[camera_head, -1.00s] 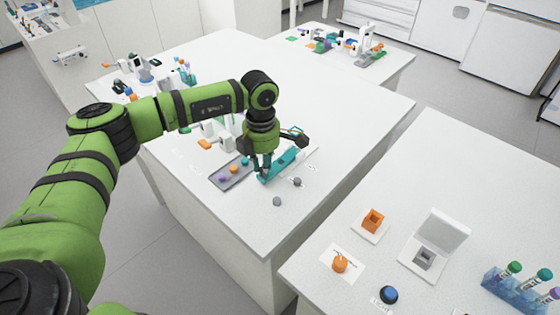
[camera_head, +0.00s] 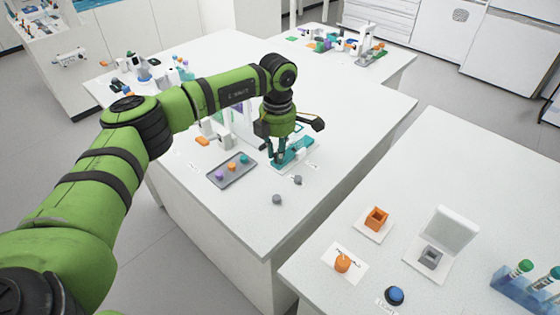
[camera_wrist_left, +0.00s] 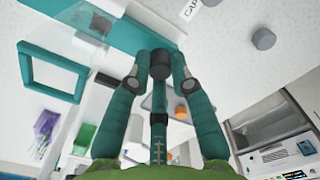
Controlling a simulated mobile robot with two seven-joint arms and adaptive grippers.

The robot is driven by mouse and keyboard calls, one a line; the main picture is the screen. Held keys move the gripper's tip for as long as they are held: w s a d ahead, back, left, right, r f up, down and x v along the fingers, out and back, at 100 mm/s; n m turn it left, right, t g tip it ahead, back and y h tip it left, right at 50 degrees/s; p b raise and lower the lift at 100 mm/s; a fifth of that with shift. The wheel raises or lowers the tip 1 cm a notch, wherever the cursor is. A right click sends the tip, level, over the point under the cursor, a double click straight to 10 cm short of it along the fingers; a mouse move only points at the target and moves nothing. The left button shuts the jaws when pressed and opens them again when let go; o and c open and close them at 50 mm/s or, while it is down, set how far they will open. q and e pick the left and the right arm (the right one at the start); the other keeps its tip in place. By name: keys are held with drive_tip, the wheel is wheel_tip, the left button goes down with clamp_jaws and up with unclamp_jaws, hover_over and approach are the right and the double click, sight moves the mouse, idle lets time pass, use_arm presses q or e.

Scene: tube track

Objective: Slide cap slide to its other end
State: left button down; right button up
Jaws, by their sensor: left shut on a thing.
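The cap slide is a teal track (camera_head: 300,146) lying on the middle table in the head view. In the left wrist view the teal track (camera_wrist_left: 130,36) runs across the top. My left gripper (camera_head: 279,159) points down at the track's near-left end. In the left wrist view its teal fingers (camera_wrist_left: 161,72) are shut on a dark grey knob (camera_wrist_left: 161,62) at the track's edge. The gripper hides part of the track in the head view. My right gripper is not in view.
A grey tray (camera_head: 218,181) with several coloured caps lies left of the slide. Two small grey knobs (camera_head: 277,199) stand on the table in front of it. A teal square frame (camera_wrist_left: 53,74) shows in the wrist view. The table's front corner is clear.

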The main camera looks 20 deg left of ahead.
use_arm(q)
drive_tip(key=c, duration=1.4)
unclamp_jaws()
drive_tip(key=shift+w, duration=0.15)
drive_tip(key=shift+r+p, duration=1.65)
drive_tip(key=shift+r, duration=0.85)
